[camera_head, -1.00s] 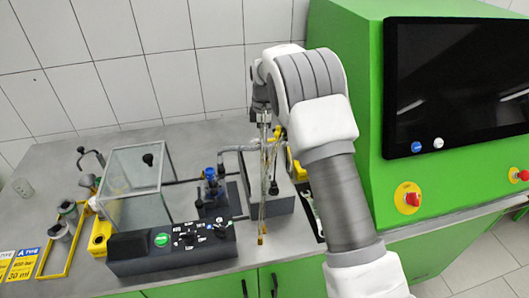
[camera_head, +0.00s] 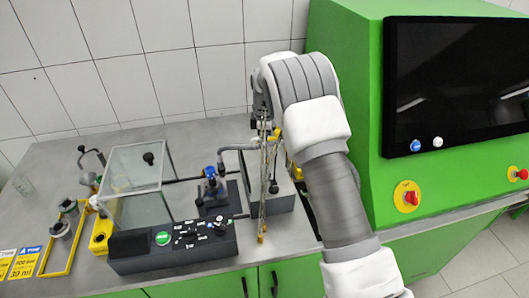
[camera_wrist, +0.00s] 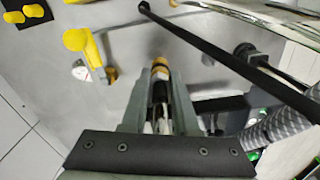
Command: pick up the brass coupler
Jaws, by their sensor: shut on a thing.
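The brass coupler (camera_wrist: 160,69) shows in the wrist view as a small gold-yellow piece between the tips of my two long fingers. In the head view a small brass-coloured end (camera_head: 261,238) shows at the bottom of the thin fingers. My gripper (camera_head: 262,228) points down over the front part of the bench, right of the black control box. In the wrist view my gripper (camera_wrist: 160,82) is shut on the coupler. Much of the coupler is hidden by the fingers, and I cannot tell whether it touches anything below.
The control box (camera_head: 172,262) with a green button and a clear-walled case (camera_head: 135,180) stand to the left. A pump with a blue top (camera_head: 210,174) and a grey pipe are close by. A green cabinet with a screen (camera_head: 455,90) fills the right. A black rod (camera_wrist: 225,60) crosses the wrist view.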

